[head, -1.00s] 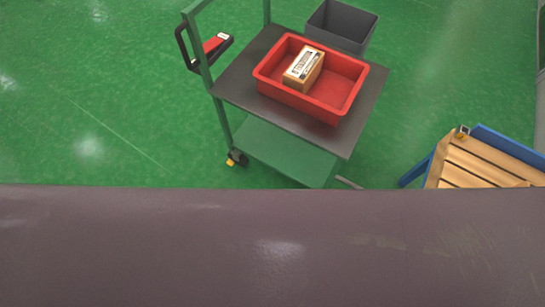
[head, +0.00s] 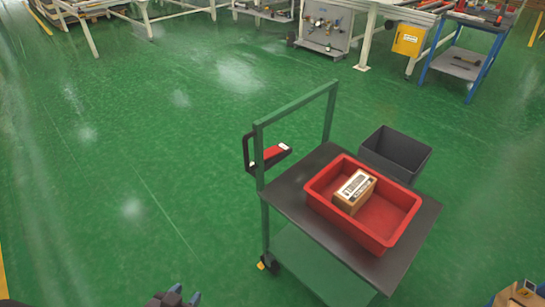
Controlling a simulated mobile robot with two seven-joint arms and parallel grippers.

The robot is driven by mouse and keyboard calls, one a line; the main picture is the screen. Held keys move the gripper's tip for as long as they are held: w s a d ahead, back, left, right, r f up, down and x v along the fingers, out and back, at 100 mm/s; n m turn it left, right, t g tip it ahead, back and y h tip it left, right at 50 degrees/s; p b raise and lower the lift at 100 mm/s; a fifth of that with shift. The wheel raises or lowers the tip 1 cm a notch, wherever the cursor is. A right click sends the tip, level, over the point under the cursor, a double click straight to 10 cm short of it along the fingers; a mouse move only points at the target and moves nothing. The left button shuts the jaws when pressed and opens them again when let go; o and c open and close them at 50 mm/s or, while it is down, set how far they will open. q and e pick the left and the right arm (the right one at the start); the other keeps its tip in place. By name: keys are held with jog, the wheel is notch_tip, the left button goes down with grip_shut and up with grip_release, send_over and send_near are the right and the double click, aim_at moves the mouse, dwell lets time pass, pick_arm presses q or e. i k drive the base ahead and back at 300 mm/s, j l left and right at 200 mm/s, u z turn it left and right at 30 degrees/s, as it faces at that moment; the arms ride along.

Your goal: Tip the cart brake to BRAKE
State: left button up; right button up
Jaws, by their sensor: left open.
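The cart (head: 287,187) is a green-framed trolley with a dark top, right of centre in the head view. A black bracket with a red rocker-like part (head: 274,154) and white end labels sticks out left of its upright; I take this as the brake, but its label is unreadable. A caster with a yellow tab (head: 267,264) shows at the cart's lower left. My left gripper (head: 172,298) just enters at the bottom edge, open, apart from the cart and mostly cut off. My right gripper is not in view.
A red tray (head: 331,212) holding a labelled brown box (head: 354,191) sits on the cart. A grey bin (head: 397,152) is behind it. Workbenches and a yellow box (head: 408,39) stand at the back. Green floor left of the cart is clear.

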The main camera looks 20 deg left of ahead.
aim_at(274, 151)
jog(key=i+j+z, duration=0.2)
jog(key=j+z, duration=0.25)
jog(key=j, duration=0.7)
jog(key=j+z, duration=0.5)
jog(key=j, duration=0.65)
